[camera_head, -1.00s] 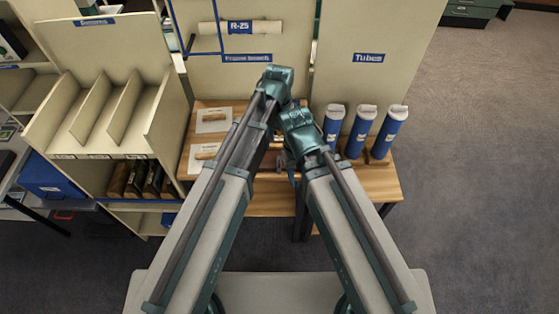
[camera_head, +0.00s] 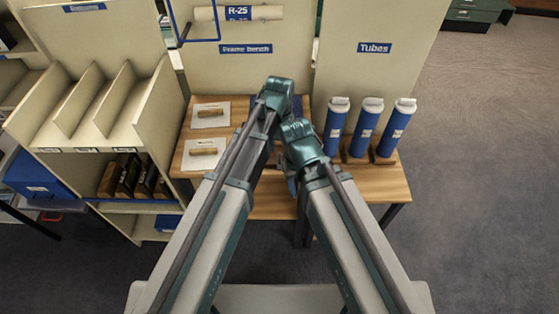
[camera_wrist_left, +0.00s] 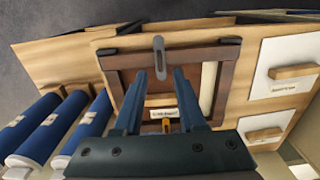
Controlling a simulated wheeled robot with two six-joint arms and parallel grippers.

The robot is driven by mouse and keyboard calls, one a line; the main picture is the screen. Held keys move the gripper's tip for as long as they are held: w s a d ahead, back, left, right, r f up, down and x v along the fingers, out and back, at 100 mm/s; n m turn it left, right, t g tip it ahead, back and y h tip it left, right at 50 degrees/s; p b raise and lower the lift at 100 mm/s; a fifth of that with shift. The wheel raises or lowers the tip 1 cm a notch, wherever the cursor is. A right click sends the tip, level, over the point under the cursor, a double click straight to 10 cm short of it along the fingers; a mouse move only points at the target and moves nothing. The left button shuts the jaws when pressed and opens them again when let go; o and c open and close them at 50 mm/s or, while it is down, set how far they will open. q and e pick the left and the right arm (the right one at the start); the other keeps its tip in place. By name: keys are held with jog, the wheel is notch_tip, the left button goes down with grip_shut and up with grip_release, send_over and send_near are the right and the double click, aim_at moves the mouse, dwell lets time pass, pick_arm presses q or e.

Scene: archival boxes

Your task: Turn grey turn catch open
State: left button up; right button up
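The grey turn catch (camera_wrist_left: 159,57) is a slim, rounded bar on the edge of a brown wooden frame (camera_wrist_left: 208,100) lying on the bench. In the left wrist view its long side runs up and down the picture, across the frame's edge. My left gripper (camera_wrist_left: 160,71) is open, with its two fingers apart either side of the catch in the picture; I cannot tell whether they touch it. In the head view my arms hide the frame and catch. My right arm's wrist (camera_head: 303,143) is beside the left one; its fingers are hidden.
Blue tubes (camera_head: 366,130) stand at the bench's right. Two white cards with wooden pieces (camera_head: 205,151) lie at its left. A small label (camera_wrist_left: 163,113) and a brass-coloured piece (camera_wrist_left: 167,126) show between my left fingers. A slotted shelf unit (camera_head: 95,110) stands left of the bench.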

aim_at(279, 157)
pick_arm(q)
notch_tip(279, 157, down, 5)
jog(key=b, duration=0.3)
jog(key=shift+r+b, duration=0.1)
jog(key=shift+b, duration=0.3)
grip_shut()
